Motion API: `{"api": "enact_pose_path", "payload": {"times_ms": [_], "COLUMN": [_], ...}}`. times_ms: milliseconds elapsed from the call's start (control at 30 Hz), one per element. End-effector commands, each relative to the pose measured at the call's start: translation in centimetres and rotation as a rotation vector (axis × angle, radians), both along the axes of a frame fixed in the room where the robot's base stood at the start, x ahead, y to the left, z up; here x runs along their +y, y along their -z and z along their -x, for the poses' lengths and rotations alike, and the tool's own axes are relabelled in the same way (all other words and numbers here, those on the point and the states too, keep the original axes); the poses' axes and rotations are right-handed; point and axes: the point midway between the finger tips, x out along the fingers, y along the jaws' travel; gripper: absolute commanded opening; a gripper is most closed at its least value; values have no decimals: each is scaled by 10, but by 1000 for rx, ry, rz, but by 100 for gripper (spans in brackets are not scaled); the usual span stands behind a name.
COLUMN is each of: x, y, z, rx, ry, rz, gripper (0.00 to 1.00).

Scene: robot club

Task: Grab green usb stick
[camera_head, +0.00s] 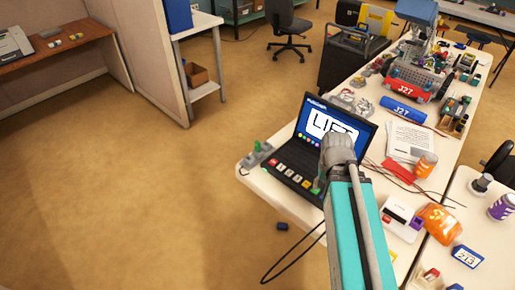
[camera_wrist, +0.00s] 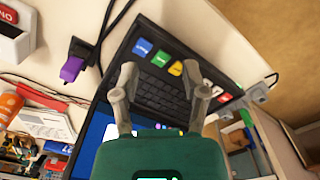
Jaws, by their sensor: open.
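A small upright green piece (camera_head: 257,146) stands on a grey holder at the laptop's left side; it looks like the green USB stick, but it is too small to be sure. A bright green piece (camera_wrist: 247,118) also shows at the right in the wrist view. The open laptop (camera_head: 335,127) stands near the table's left edge. My gripper (camera_wrist: 168,80) is open and empty, its two fingers apart over the laptop's keyboard (camera_wrist: 165,75) in the wrist view. In the head view my arm hides most of it.
A purple stick (camera_wrist: 72,68) lies beside the laptop. The table's right side is crowded: an orange bottle (camera_head: 438,222), papers (camera_head: 408,140), a blue roll (camera_head: 403,110) and a robot. A small dark blue item (camera_head: 282,226) lies on the floor. Floor at left is clear.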

Motion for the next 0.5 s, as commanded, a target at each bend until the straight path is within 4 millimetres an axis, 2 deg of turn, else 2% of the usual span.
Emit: {"api": "enact_pose_path", "payload": {"times_ms": [133, 233, 400, 500], "x": [0, 0, 4, 27], "y": [0, 1, 6, 12], "z": [0, -1, -7, -16], "rx": [0, 0, -6, -13], "ry": [0, -5, -66, -144], "rz": [0, 2, 32, 74], "gripper": [59, 77, 77, 77]}}
